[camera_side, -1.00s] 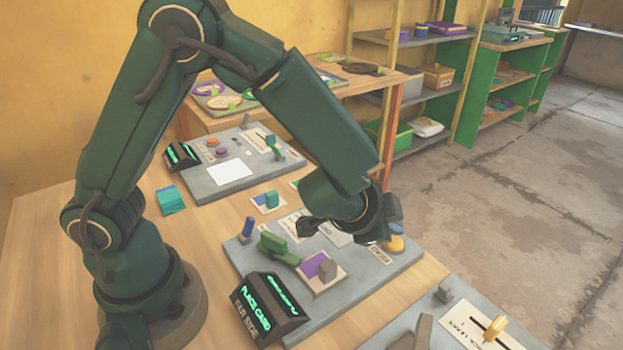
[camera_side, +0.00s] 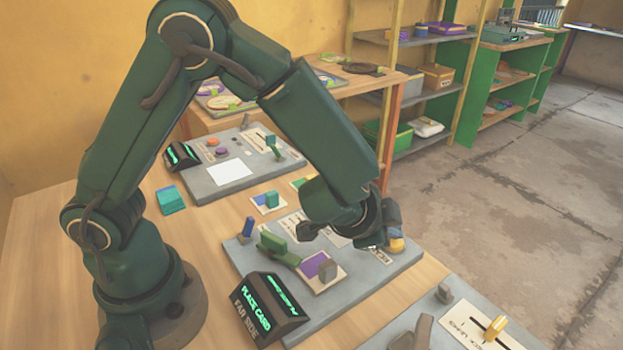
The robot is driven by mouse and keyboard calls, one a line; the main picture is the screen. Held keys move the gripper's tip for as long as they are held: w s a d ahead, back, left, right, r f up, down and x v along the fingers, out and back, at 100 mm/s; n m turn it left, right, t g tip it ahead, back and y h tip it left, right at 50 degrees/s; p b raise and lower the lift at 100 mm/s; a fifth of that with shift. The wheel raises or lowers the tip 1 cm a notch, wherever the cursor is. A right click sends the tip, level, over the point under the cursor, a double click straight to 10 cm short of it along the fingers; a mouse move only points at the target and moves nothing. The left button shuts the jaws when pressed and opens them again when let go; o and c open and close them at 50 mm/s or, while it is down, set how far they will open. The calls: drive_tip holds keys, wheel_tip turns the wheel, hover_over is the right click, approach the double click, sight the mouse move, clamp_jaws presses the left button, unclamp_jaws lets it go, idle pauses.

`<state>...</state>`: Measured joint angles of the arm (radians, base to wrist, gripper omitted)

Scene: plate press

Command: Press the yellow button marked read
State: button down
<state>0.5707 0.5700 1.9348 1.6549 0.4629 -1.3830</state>
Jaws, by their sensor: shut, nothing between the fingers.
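The yellow button (camera_side: 397,246) sits on the right part of the grey panel (camera_side: 385,275), beside a white label that my gripper partly covers. Only the lower part of the button shows. My gripper (camera_side: 394,233) is shut and empty, with its tips at the top of the button. They look to be touching it or just above it; I cannot tell which. The panel's black display (camera_side: 272,308) reads "PLACE CARD" and "FAR SIDE" in part.
Another panel with a yellow slider (camera_side: 495,327) lies at front right. A teal block stack (camera_side: 171,200) stands left.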

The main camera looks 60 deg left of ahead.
drive_tip(key=shift+f, duration=0.4)
idle(0.4)
drive_tip(key=shift+r, duration=0.85)
drive_tip(key=shift+r, duration=2.5)
drive_tip(key=shift+a, duration=0.1)
